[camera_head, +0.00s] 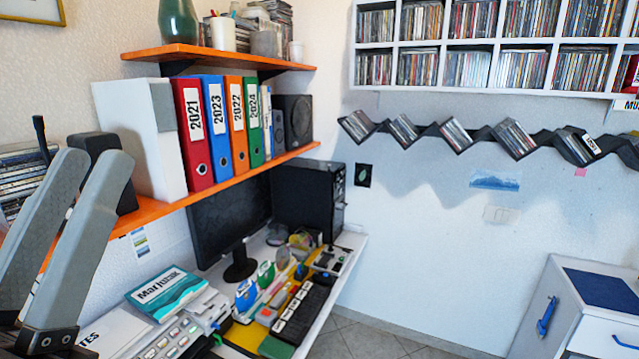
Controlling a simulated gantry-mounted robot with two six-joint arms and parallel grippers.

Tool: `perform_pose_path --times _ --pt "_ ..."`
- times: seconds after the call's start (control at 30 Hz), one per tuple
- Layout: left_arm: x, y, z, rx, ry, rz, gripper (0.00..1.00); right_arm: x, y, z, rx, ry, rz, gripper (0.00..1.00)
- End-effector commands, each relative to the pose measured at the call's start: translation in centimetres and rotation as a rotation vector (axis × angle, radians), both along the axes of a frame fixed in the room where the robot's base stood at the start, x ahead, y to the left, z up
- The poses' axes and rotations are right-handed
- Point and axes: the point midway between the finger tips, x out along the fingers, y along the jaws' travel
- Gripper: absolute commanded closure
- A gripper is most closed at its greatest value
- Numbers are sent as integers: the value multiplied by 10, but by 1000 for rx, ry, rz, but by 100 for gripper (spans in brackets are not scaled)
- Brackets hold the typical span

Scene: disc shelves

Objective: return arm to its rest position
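My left gripper (88,162) is at the left edge of the head view, with its two grey fingers pointing up. A gap shows between the fingers and nothing is held in it, so it is open. It is in front of the left end of the lower orange shelf (150,212), near a black speaker (108,160) and a stack of disc cases (20,180). I cannot tell whether it touches the shelf. My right gripper is not in view.
Binders (192,135) and a white box (140,140) stand on the lower shelf. A desk below holds a monitor (230,220) and clutter. A zigzag disc rack (480,133) and a white disc shelf (486,44) are on the right wall. The floor (365,340) is clear.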

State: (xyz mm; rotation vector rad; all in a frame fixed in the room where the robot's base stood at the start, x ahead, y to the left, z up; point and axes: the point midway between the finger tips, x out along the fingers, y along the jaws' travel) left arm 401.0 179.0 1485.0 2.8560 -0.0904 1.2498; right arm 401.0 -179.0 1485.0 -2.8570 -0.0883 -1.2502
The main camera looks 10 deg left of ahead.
Motion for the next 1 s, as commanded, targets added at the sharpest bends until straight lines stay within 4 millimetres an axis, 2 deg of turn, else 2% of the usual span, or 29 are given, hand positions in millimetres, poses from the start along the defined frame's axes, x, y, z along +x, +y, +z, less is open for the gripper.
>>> perform_pose_path --times 0.03,0.1,0.5,0.6,0.73,1.0 --pt "0 0 53 1 -1 1 65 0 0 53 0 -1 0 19" --pt "0 0 89 0 -1 1 65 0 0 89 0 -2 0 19" --pt "0 0 282 0 -1 1 65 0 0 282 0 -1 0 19" --pt "0 0 323 1 -1 2 65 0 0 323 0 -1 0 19" --pt "0 0 347 0 -1 1 65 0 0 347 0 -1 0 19" --pt "0 0 342 1 1 2 65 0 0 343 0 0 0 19"
